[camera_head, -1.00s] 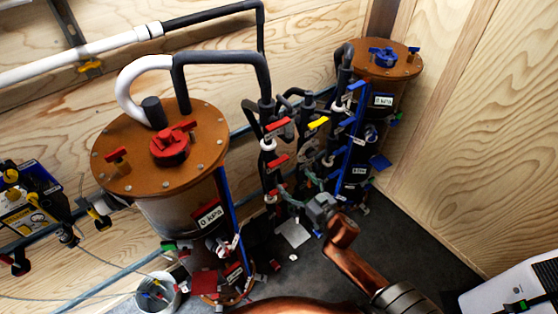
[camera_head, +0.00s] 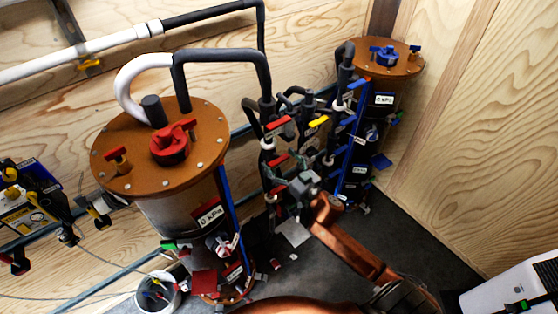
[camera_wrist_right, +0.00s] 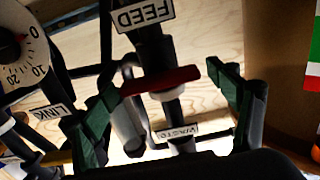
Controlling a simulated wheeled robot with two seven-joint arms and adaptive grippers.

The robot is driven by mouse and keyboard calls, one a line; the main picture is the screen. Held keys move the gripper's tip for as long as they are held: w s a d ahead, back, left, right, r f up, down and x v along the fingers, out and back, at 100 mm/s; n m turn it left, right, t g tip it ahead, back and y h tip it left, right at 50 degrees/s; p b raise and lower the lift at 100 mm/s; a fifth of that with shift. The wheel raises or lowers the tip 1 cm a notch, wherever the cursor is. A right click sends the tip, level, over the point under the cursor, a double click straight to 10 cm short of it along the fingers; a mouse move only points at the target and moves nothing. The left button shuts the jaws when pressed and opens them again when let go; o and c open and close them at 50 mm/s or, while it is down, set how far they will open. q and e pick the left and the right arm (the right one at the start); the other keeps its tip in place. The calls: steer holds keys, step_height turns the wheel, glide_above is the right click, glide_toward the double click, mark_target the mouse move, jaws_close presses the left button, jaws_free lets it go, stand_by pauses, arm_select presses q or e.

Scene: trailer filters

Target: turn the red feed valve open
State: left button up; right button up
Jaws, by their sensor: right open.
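In the right wrist view, a red valve handle (camera_wrist_right: 160,80) lies across a dark pipe, just below a label reading FEED (camera_wrist_right: 146,14). My right gripper (camera_wrist_right: 163,90) is open there, its green fingers on either side of the handle; I cannot tell whether they touch it. In the head view my right gripper (camera_head: 291,186) is among the dark pipes, just below a red handle (camera_head: 277,160). Another red handle (camera_head: 278,125) sits higher on the pipework. My left gripper is not in view.
A brown-lidded tank (camera_head: 205,160) with a red top knob stands left of the pipes. Another tank (camera_head: 405,66) with a blue knob stands behind right. Blue and yellow handles crowd the pipework.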

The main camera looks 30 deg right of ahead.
steer(key=shift+c, duration=0.6)
steer(key=c, duration=1)
steer(key=shift+c, duration=0.2)
